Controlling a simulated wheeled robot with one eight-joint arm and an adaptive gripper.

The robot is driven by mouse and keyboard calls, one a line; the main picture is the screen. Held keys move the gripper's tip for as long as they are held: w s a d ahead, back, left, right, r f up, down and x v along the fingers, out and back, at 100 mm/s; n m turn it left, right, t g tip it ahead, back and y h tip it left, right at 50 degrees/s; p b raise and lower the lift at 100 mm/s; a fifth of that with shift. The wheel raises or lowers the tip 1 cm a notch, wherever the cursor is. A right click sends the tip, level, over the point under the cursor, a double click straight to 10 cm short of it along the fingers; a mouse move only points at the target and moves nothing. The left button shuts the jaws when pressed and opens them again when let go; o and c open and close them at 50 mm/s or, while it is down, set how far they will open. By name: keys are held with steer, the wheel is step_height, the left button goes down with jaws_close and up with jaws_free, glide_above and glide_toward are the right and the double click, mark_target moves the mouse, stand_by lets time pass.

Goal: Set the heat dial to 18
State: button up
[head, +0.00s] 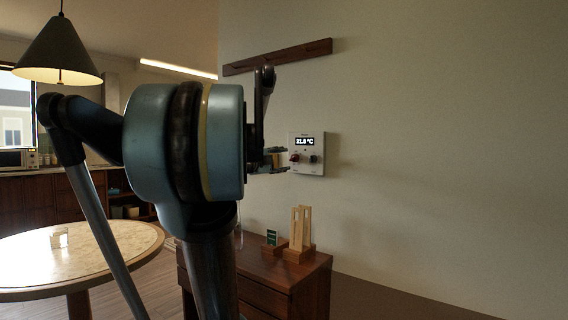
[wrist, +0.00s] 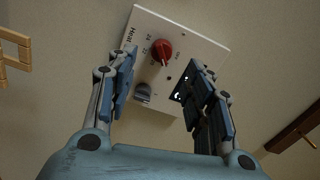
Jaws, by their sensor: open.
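The white control panel (head: 320,168) is fixed to the wall, and its dark display reads about 21.8 °C, though the digits are small. It has a red dial (head: 294,157) and a dark grey dial (head: 314,158). In the wrist view, the red dial (wrist: 163,50) sits beside the word "Heat" and the numbers 24 and 22; its exact setting is unclear. The grey dial (wrist: 143,93) is nearer my palm. My gripper (wrist: 162,64) is open, its fingers on either side of the red dial, with no clear contact. The right finger partly hides the display.
A dark wooden rail (head: 278,57) is on the wall above the panel. A wooden cabinet (head: 310,275) below carries a wooden stand (head: 300,235) and a small green card (head: 271,237). A round table (head: 110,250) stands at left. The wall right of the panel is clear.

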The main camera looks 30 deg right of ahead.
steer(key=shift+v, duration=2.4)
